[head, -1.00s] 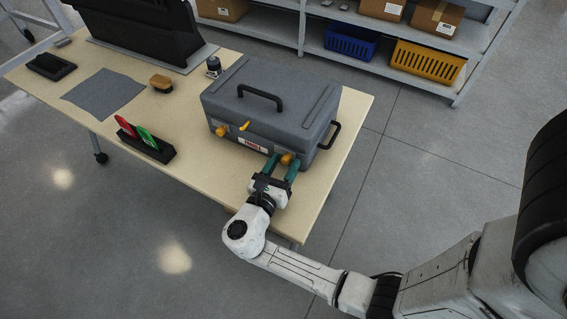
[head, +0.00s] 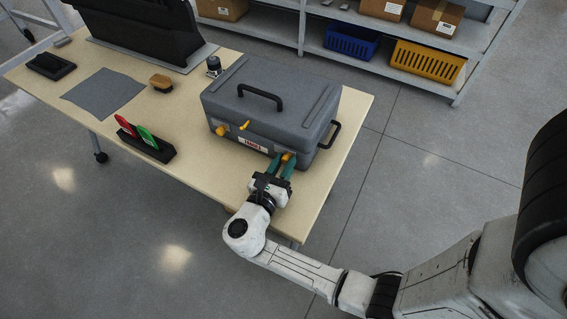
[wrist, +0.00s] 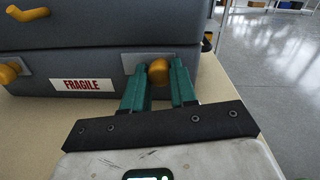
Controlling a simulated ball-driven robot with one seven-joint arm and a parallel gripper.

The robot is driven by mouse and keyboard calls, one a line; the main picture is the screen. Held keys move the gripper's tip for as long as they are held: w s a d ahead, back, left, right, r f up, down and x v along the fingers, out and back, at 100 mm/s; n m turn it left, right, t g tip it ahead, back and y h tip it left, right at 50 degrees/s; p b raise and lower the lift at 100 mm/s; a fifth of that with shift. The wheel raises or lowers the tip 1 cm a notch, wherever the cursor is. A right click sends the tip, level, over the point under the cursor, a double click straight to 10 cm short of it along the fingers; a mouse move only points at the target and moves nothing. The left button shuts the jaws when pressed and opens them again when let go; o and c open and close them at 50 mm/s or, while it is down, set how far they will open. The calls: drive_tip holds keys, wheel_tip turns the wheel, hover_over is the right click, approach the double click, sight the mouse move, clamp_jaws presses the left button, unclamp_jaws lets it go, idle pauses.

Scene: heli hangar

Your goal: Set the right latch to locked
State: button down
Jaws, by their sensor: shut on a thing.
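The grey case (head: 268,112) stands closed on the workbench, with a black handle on its lid. Its right latch is a yellow knob (wrist: 158,71) on a pale plate at the right of the front face, and it also shows in the head view (head: 288,156). The left latch (head: 222,130) is a similar yellow knob, and it is at the left edge of the wrist view (wrist: 9,73). My gripper (wrist: 160,82) has its green fingers closed around the right latch knob, one finger on each side. The fingers partly hide the latch plate.
A yellow lever (head: 244,125) sticks out above the red FRAGILE label (wrist: 82,85). A black holder (head: 150,148) with red and green tags, a brush (head: 161,83) and a grey cloth (head: 103,93) lie to the left. Bench (head: 330,185) is clear right of the case.

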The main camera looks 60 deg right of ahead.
sight(278, 148)
drive_tip(key=shift+w, duration=0.1)
drive_tip(key=shift+w+a, duration=0.1)
drive_tip(key=shift+w, duration=1.55)
drive_tip(key=c, duration=0.9)
unclamp_jaws()
drive_tip(key=a, duration=0.7)
drive_tip(key=s+a, duration=0.1)
drive_tip(key=a, duration=0.2)
drive_tip(key=shift+a+b, duration=0.4)
